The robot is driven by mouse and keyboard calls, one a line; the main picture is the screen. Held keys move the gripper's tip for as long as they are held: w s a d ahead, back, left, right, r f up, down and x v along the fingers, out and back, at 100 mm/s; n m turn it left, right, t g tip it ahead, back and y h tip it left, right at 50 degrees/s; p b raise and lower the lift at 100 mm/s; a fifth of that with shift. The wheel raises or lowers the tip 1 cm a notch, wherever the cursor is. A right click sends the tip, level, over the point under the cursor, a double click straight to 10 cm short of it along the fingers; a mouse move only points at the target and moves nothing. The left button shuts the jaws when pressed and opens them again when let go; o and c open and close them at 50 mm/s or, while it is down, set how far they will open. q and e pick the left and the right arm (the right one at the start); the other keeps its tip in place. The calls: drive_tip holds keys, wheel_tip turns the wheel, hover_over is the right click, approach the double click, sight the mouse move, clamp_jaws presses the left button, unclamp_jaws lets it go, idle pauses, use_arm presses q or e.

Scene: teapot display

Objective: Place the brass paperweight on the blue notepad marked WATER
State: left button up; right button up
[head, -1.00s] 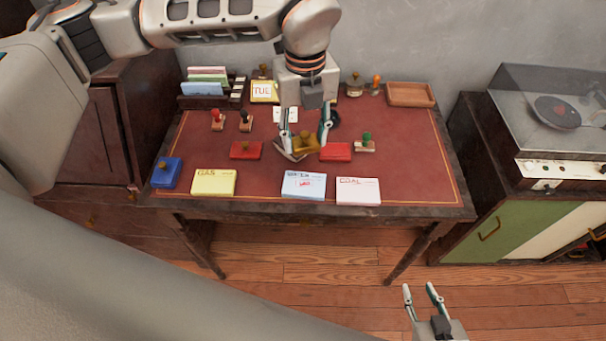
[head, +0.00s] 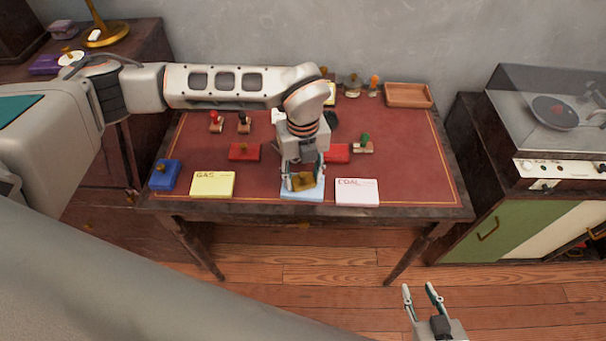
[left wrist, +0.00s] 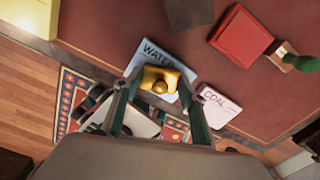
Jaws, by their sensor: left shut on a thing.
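The brass paperweight (head: 303,181) is a yellow block with a round knob. My left gripper (head: 303,178) is shut on it, and it also shows between the fingers in the left wrist view (left wrist: 160,82). The light-blue notepad marked WATER (head: 302,196) lies near the desk's front edge, directly below or behind the paperweight; its lettering shows in the left wrist view (left wrist: 160,50). I cannot tell whether the paperweight touches the notepad. My right gripper (head: 421,290) is open and empty, low in front of the desk.
A yellow GAS pad (head: 212,184) lies to the left and a white COAL pad (head: 357,192) to the right. Red pads (head: 244,152) lie behind them, with stamps nearby. A blue box (head: 165,174) stands at the front left. The desk's right side (head: 415,150) is clear.

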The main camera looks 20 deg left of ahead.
sight(303, 174)
use_arm(q)
drive_tip(key=o, duration=1.5)
drive_tip(key=shift+f, duration=0.1)
wheel_tip(303, 174, up, 12)
drive_tip(key=shift+r, duration=0.2)
